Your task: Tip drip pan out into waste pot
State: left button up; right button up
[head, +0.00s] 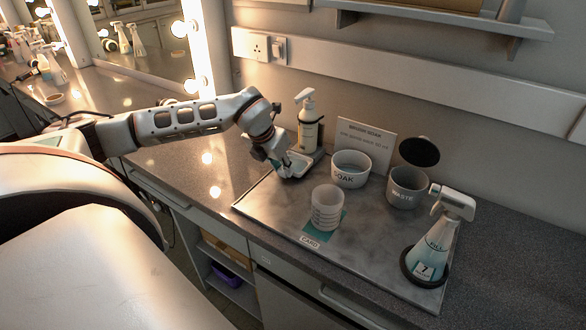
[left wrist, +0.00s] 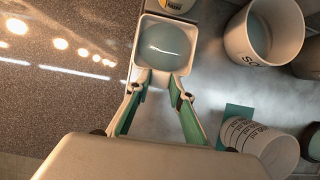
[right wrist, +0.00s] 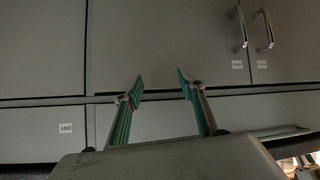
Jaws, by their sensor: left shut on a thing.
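The drip pan (head: 298,160) is a small white square pan at the back left of the grey mat, in front of the pump bottle. In the left wrist view the pan (left wrist: 139,52) looks level and holds bluish liquid. My left gripper (head: 283,166) is shut on its near edge; the fingertips (left wrist: 160,80) show there. Whether the pan touches the mat I cannot tell. My right gripper (right wrist: 160,78) is open and empty, facing cabinet fronts.
The SOAK pot (head: 350,172) stands between pan and waste pot. A pump bottle (head: 308,128) is behind the pan. A clear graduated cup (head: 327,210) stands on a green card. A spray bottle (head: 432,245) stands in a black ring at right.

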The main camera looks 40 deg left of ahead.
pick_arm(q)
jog(key=shift+r+p, duration=0.45)
jog(key=shift+r, duration=0.3)
jog(key=shift+s+d+r, duration=0.1)
jog(key=shift+s+r, duration=0.15)
jog(key=shift+s, duration=0.35)
jog(key=shift+s+d+r, duration=0.1)
jog(key=shift+s+r, duration=0.15)
jog(key=shift+s, duration=0.3)
jog(key=shift+s+d+r, duration=0.1)
jog(key=shift+s+r, duration=0.25)
jog(key=shift+s, duration=0.45)
jog(key=shift+s+d+r, duration=0.1)
jog(key=shift+s+r, duration=0.2)
jog(key=shift+s, duration=0.45)
jog(key=shift+s+r, duration=0.35)
jog(key=shift+s, duration=0.45)
